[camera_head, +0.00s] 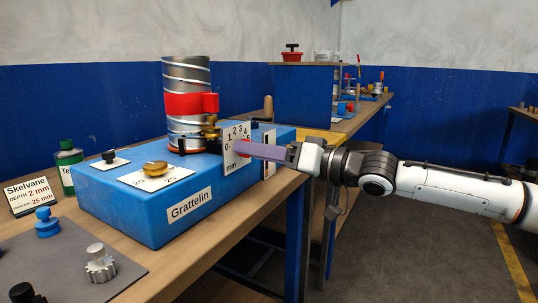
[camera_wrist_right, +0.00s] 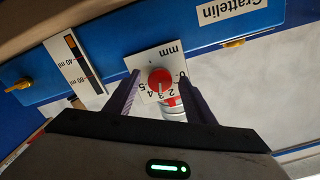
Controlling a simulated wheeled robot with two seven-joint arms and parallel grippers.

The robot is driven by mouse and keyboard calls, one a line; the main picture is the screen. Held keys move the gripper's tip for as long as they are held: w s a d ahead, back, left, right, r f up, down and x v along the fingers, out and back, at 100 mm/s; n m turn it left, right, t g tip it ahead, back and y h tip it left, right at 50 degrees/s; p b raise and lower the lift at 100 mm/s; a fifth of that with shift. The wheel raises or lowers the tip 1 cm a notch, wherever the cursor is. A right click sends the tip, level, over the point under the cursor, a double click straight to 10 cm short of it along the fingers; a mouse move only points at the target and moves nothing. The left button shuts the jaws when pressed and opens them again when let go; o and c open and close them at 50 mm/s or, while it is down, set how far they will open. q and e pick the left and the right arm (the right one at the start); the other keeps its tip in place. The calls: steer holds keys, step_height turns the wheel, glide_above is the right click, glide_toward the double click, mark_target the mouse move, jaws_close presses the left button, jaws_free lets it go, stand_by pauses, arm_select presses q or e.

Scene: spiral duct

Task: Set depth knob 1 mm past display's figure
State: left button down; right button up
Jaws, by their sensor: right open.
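The display card (camera_head: 31,197) at the left reads "Skelvane", "DEPTH 2 mm", with a second line ending in 25 mm. The depth knob is red (camera_wrist_right: 161,79) on a white mm dial plate (camera_head: 233,138) at the right end of the blue Grattelin machine (camera_head: 150,210). In the right wrist view the knob's pale pointer line lies towards the numbered arc, near 3; the exact reading is unclear. My right gripper (camera_wrist_right: 159,76) is open, with its purple fingers on either side of the knob. Contact cannot be told. My left gripper is out of view.
A silver duct (camera_head: 186,125) with a red band stands on the machine. A brass knob (camera_head: 155,167) and a black knob (camera_head: 108,156) sit on its top. A ml gauge (camera_wrist_right: 75,64) is beside the dial.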

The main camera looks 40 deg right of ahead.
arm_select(q)
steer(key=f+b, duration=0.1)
steer(key=b, duration=0.3)
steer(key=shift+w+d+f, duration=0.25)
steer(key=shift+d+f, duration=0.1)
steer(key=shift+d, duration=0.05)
arm_select(e)
steer(key=v, duration=1)
steer(key=shift+s+f, duration=0.1)
